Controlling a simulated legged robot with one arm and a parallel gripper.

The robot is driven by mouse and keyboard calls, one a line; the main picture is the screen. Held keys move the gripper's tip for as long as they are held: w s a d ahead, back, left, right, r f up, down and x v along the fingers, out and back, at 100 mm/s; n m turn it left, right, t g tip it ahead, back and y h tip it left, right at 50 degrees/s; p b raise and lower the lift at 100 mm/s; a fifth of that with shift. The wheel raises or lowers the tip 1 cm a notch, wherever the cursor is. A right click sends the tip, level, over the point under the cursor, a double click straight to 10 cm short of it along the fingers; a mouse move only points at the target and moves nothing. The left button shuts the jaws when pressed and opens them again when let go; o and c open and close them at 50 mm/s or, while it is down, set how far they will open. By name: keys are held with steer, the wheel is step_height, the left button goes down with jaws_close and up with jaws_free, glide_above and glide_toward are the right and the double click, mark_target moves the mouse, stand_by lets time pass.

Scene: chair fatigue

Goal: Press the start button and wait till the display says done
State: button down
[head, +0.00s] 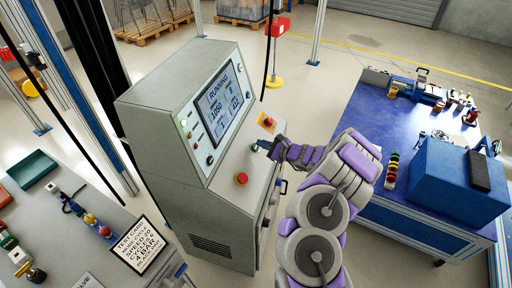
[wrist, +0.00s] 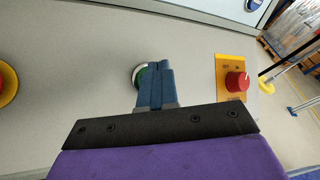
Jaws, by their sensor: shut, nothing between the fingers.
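The grey control cabinet (head: 170,120) stands in the middle of the head view, its sloped panel facing right. Its display (head: 222,101) reads "RUNNING" above several numbers. My gripper (head: 262,145) is at the panel below the display. In the wrist view my gripper (wrist: 157,70) is shut, its blue fingers together and empty. A green button (wrist: 139,75) with a pale ring is partly hidden behind the fingertips. The fingers overlap it; I cannot tell whether they touch it.
A red knob on a yellow plate (wrist: 236,82) is right of my fingers. A red button (head: 241,179) sits lower on the panel. A blue workbench (head: 350,130) with tools and a blue box (head: 455,180) stands right.

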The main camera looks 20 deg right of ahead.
steer(key=shift+r, duration=0.1)
steer(key=r+p, duration=0.1)
steer(key=s+d+r+p, duration=0.1)
steer(key=d+r+p, duration=0.1)
steer(key=r, duration=0.1)
steer(key=shift+s, duration=0.4)
stand_by(0.7)
